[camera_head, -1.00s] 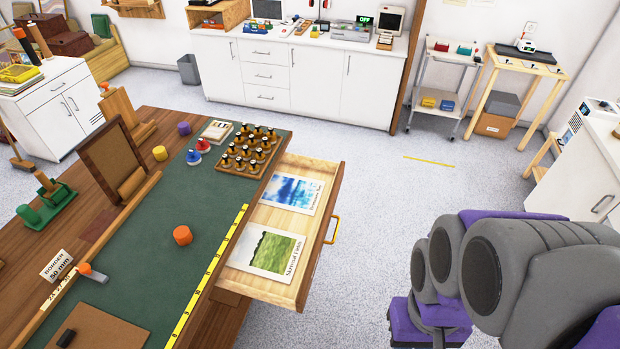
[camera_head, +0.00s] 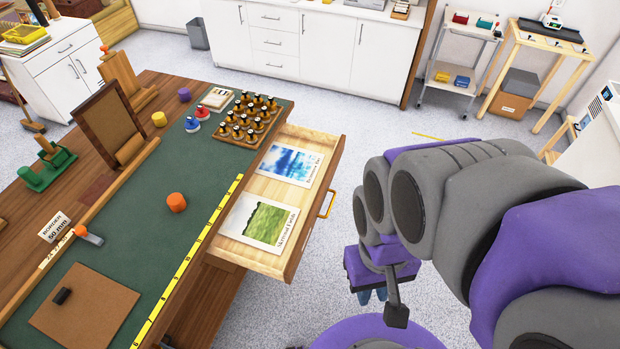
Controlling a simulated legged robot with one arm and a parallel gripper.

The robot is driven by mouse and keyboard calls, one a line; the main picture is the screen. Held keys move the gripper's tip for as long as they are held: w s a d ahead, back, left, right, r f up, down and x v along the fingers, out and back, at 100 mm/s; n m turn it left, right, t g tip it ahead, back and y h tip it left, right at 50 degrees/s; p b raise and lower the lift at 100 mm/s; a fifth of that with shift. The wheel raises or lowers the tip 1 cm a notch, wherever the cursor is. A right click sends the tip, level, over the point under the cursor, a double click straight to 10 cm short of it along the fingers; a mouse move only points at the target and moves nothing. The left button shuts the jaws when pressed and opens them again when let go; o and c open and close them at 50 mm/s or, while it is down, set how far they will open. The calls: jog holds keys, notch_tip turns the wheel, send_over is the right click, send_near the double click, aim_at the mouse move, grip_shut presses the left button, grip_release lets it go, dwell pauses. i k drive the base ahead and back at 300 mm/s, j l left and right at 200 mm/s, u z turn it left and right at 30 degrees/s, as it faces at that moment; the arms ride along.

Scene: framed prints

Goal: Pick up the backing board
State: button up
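A flat brown board (camera_head: 85,308), which looks like the backing board, lies on the green mat at the lower left. A small black block or handle (camera_head: 62,296) sits on it. My gripper (camera_head: 374,295) hangs right of the table and the open drawer, over the floor and well apart from the board. Its fingertips are small and partly hidden, so I cannot tell if they are open or shut. I see nothing held in it.
The open drawer (camera_head: 328,170) holds two prints and sticks out between the table and my arm. A dark framed panel (camera_head: 108,122) leans upright at the back left.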

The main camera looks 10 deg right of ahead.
aim_at(87, 309)
jog(key=u, duration=2.2)
jog(key=i+l+z, duration=0.1)
jog(key=i, duration=0.5)
jog(key=i+l+z, duration=0.1)
jog(key=i, duration=0.45)
